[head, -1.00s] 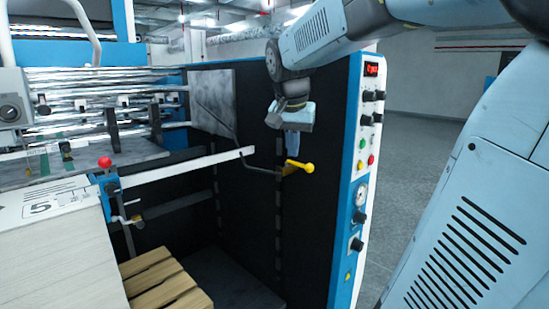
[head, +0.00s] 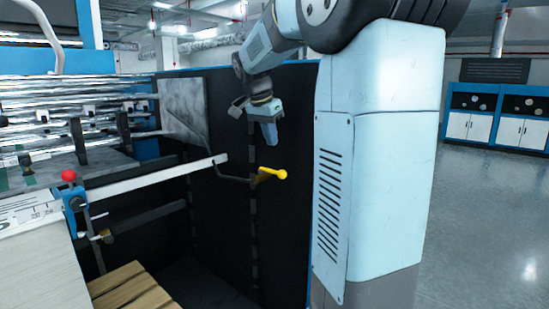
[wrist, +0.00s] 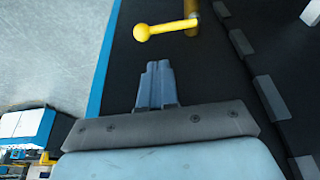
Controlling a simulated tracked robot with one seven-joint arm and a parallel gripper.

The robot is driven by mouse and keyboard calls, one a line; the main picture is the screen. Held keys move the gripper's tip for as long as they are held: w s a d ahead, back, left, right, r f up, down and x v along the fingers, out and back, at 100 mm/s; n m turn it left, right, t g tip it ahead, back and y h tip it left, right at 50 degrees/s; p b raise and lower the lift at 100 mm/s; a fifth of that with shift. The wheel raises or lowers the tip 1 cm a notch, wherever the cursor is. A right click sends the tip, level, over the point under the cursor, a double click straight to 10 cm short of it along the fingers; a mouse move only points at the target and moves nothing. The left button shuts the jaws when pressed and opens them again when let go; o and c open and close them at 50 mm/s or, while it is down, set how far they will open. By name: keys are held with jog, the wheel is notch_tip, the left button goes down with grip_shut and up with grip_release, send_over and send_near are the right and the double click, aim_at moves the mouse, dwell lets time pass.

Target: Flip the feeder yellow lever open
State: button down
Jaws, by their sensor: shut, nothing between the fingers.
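The yellow lever (head: 272,174) is mounted on the black side panel of the machine, its round knob pointing right in the head view. In the wrist view the yellow lever (wrist: 166,28) is near the top edge, with its knob to the left. My gripper (head: 272,142) is above the lever in the head view, pointing down. In the wrist view my gripper (wrist: 157,68) has its fingers together and empty, with a gap between the fingertips and the lever. Nothing hides the lever's knob.
A white bar (head: 150,179) extends toward the lever from the left. A red-knobbed handle (head: 69,177) stands by the paper stack (head: 40,260). A wooden pallet (head: 130,290) lies below. Open floor (head: 490,220) is at the right.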

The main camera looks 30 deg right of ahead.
aim_at(272, 171)
jog(key=x, duration=1)
jog(key=shift+r, duration=0.1)
